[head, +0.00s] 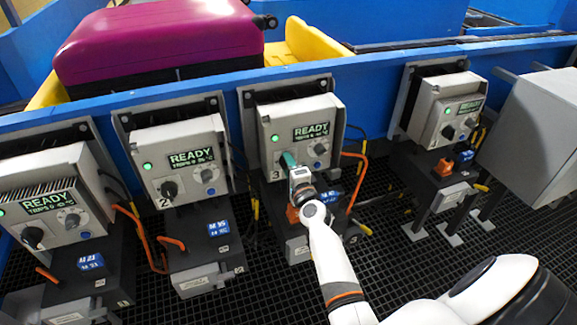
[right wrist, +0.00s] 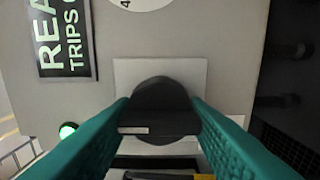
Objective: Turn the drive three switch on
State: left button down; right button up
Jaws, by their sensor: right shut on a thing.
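The drive three box (head: 301,115) is a light grey unit marked 3 with a green light, a READY display (head: 311,132) and a small grey dial (head: 320,149). My right gripper (head: 287,160) is at the lower left of its front face and hides the switch in the head view. In the right wrist view, the black round switch knob (right wrist: 160,95) sits on a pale square plate. The teal fingers of my right gripper (right wrist: 160,112) are shut on its raised bar, one on each side. The bar lies crosswise in that view. My left gripper is not in view.
Similar drive boxes stand at the left (head: 176,150), far left (head: 50,190) and right (head: 445,110), all along a blue conveyor rail (head: 370,75). A purple suitcase (head: 160,40) lies behind it. Orange cables (head: 358,180) hang beside the boxes. A grey cabinet (head: 535,130) stands at the right.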

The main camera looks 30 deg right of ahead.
dwell(0.5)
jog(key=o, duration=1)
jog(key=v, duration=1.2)
